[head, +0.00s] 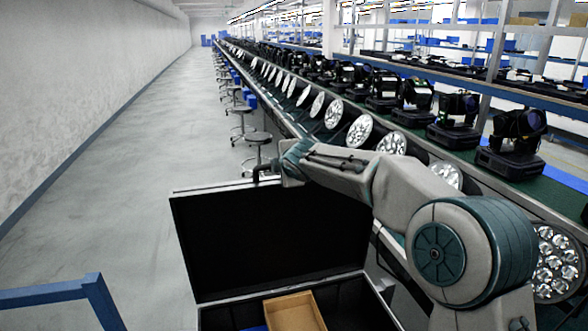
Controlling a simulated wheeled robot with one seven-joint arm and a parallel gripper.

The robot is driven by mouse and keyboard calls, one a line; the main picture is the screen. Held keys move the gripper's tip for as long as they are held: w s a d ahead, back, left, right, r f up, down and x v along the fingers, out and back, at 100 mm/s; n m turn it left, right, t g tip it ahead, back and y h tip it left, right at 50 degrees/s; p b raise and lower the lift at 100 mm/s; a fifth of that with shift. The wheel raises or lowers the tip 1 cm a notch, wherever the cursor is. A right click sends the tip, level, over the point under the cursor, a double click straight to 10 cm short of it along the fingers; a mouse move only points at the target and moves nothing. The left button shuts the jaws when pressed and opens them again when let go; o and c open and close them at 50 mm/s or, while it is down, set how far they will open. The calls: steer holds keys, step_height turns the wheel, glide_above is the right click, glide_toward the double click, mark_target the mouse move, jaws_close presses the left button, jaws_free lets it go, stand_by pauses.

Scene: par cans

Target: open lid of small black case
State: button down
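A black case (203,317) stands at the bottom centre of the head view, with its lid (265,245) raised and leaning back. The lid's black inside faces me, framed by a light metal edge. My arm reaches from the right over the lid's top right part. My gripper (262,173) is a small dark shape at the lid's top edge. Its fingers are mostly hidden, and I cannot tell whether it touches the lid or is open or shut. An open tan box (293,312) sits inside the case. The case's near part is cut off by the frame.
A conveyor line with round lamp heads (360,130) and black moving-head lights (515,140) runs along the right. Several stools (257,140) stand beside it. A blue frame (50,295) is at the lower left. The grey floor (130,165) at left is clear.

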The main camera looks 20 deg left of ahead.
steer(key=shift+w+a, duration=0.25)
steer(key=shift+w, duration=0.1)
steer(key=c, duration=1.4)
jaws_free()
steer(key=b+v, duration=0.1)
steer(key=v, duration=1.2)
steer(key=shift+s+d, duration=0.15)
steer(key=shift+s, duration=0.2)
steer(key=shift+r, duration=0.15)
